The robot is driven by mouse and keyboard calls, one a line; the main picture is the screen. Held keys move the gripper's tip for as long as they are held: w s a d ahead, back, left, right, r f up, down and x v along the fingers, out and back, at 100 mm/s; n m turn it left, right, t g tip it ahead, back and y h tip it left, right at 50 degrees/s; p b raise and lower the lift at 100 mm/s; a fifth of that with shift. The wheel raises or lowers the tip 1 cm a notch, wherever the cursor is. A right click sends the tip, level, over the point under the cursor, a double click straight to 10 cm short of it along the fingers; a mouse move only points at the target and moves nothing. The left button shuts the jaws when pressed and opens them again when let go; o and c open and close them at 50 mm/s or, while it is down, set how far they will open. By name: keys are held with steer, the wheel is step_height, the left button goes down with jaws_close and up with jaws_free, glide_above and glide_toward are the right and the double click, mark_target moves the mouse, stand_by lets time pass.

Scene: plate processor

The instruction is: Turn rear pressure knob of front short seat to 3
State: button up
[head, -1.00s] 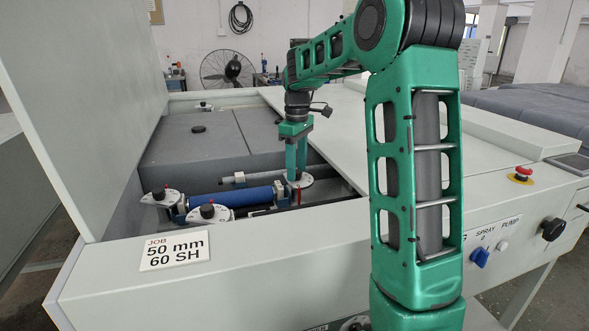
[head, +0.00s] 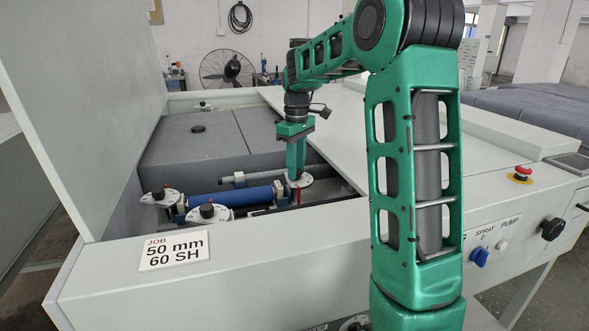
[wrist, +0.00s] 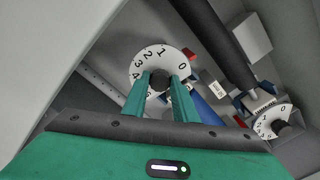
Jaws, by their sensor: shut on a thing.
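My gripper (head: 297,178) points down into the open bay of the machine. It is shut on a dark knob (wrist: 160,82) at the centre of a white numbered dial (wrist: 150,57). In the wrist view the fingers stand on both sides of the knob. The numbers 0 to 4 show along the far rim; the near part is hidden by the fingers. A red mark (wrist: 189,56) sits beside the dial near the 0. In the head view this dial (head: 307,182) is at the right end of the blue roller; its numbers are too small to read.
A blue roller (head: 243,196) lies left of the gripper. Two more dials with black knobs stand at the left (head: 159,195) and front left (head: 208,213). A second dial (wrist: 264,124) shows in the wrist view. A job card (head: 174,250) reads 50 mm, 60 SH.

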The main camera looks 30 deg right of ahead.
steer(key=m, duration=1.7)
steer(key=shift+a, duration=0.1)
steer(key=m, duration=0.5)
steer(key=shift+w+a, duration=0.1)
steer(key=shift+m, duration=0.3)
steer(key=o, duration=1)
steer(key=shift+a, duration=0.1)
steer(key=shift+o, duration=0.2)
